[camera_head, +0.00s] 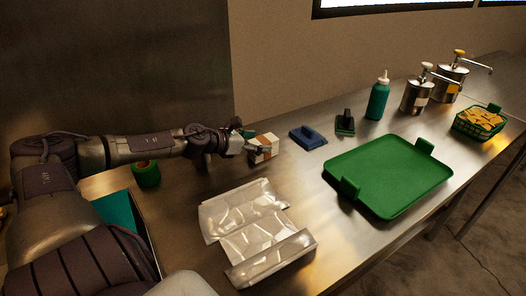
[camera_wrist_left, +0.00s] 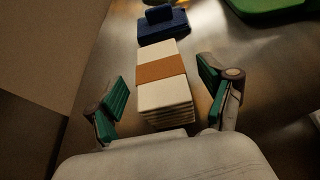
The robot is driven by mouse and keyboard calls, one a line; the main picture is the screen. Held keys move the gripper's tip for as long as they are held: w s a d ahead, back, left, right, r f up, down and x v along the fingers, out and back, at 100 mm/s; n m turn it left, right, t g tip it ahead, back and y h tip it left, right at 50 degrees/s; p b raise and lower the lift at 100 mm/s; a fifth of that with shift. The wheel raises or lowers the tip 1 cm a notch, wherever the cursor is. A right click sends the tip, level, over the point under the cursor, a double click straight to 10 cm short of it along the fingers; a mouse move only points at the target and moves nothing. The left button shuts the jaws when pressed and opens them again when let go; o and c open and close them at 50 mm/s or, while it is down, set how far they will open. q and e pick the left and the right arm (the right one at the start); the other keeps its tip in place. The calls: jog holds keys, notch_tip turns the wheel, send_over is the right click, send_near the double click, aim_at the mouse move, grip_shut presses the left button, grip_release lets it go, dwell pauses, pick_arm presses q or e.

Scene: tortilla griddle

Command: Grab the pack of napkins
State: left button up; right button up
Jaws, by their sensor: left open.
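The pack of napkins (camera_head: 264,148) is a white stack with an orange-brown band, lying on the steel counter. In the left wrist view the pack (camera_wrist_left: 163,99) lies between the two green-padded fingers, with a gap on each side. My left gripper (camera_head: 248,143) is at the near end of the pack in the head view, and its fingers are partly hidden there. In the left wrist view the left gripper (camera_wrist_left: 163,100) is open, its fingers on either side of the pack. My right gripper is in neither view.
A blue scrubber (camera_head: 308,137) lies just beyond the pack, with a dark-handled green tool (camera_head: 345,123) farther right. A green tray (camera_head: 385,178) is at right. A green roll (camera_head: 147,174) sits below my left arm.

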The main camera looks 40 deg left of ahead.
pick_arm(q)
jog(key=shift+w+r+p, duration=0.1)
jog(key=shift+w+p, duration=0.15)
jog(key=shift+p, duration=0.2)
jog(key=shift+w+d+f+p, duration=0.1)
jog(key=shift+w+f+p, duration=0.2)
jog(key=shift+w, duration=0.15)
jog(key=shift+w+d+f, duration=0.15)
jog(key=shift+w+f, duration=0.05)
jog(key=shift+w, duration=0.1)
jog(key=c, duration=1.1)
jog(key=shift+c, duration=0.2)
